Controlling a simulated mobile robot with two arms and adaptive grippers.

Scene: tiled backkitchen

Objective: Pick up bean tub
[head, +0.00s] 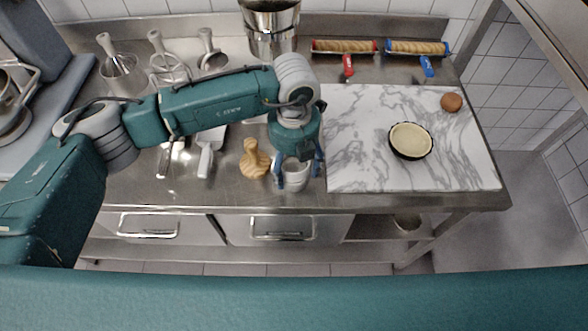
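A small white tub (295,181), which I take for the bean tub, stands near the front edge of the steel counter, just left of the marble board. My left gripper (298,173) points down over it, with one finger on each side of the tub. The fingers are spread apart, and a narrow gap seems to show on the right side. The gripper body hides part of the tub's top, and its contents cannot be made out. My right gripper is not in view.
A wooden tamper (254,160) stands close left of the tub. The marble board (356,150) holds a pie shell (410,140) and a brown ball (451,102). A scoop (207,152) lies left. A steel pot (270,28) and two rolling-pin-like tools (344,47) are at the back.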

